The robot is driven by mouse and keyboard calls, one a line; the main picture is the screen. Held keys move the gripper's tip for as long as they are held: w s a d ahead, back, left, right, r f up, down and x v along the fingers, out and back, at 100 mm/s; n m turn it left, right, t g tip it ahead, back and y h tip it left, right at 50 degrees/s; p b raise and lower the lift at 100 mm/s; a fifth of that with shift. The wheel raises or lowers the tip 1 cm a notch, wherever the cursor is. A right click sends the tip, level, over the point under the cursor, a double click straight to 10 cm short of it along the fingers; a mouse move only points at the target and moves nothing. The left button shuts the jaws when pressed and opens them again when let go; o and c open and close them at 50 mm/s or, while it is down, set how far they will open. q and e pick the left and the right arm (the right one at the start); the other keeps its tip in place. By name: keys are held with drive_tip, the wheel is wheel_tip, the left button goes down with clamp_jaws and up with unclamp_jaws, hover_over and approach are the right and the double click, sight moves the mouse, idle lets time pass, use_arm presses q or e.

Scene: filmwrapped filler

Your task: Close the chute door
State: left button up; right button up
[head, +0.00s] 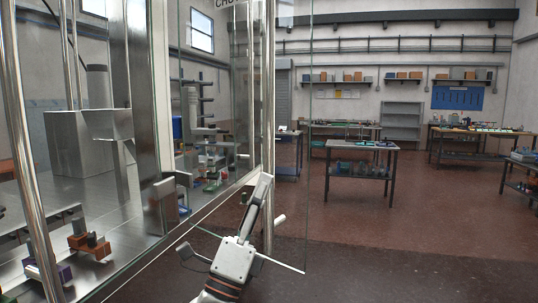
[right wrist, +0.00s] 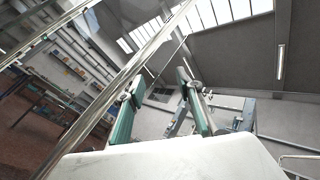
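The chute door appears to be the clear glass panel (head: 291,120) standing ajar from the machine's frame in the head view. A partly cut-off sign starting "CHU" shows above it. My right gripper (head: 262,188) is in front of the frame's post, near the glass; whether it touches is unclear. In the right wrist view its two fingers (right wrist: 160,108) stand apart with nothing visible held between them. A shiny metal bar (right wrist: 150,50) runs diagonally past the left finger. A short pale rod (head: 280,218), possibly a handle, shows just right of the gripper. My left gripper is not in view.
The glass-walled machine (head: 85,145) fills the left side, with small coloured parts (head: 90,243) inside. A workbench (head: 362,148) and more tables stand farther back. The red-brown floor (head: 400,240) at right is clear.

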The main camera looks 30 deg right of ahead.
sight(266, 141)
drive_tip(key=d+r+m+g+y, duration=0.2)
drive_tip(key=d+r+m+g, duration=0.3)
drive_tip(key=m, duration=0.4)
drive_tip(key=w+a+r+m+t+y+p, duration=0.1)
drive_tip(key=w+a+r+m+t+y, duration=0.15)
drive_tip(key=a+r+y, duration=0.35)
drive_tip(key=shift+n+y, duration=0.25)
drive_tip(key=shift+y, duration=0.35)
drive_tip(key=shift+f+p+x, duration=0.2)
drive_tip(key=shift+f+x, duration=0.15)
drive_tip(key=shift+x, duration=1.2)
drive_tip(key=shift+f+p+x, duration=0.25)
drive_tip(key=shift+f+x, duration=0.1)
drive_tip(key=shift+x, duration=1.2)
drive_tip(key=shift+f+p+x, duration=0.2)
drive_tip(key=shift+f+x, duration=0.15)
drive_tip(key=shift+x, duration=1.15)
drive_tip(key=shift+d, duration=0.1)
clamp_jaws()
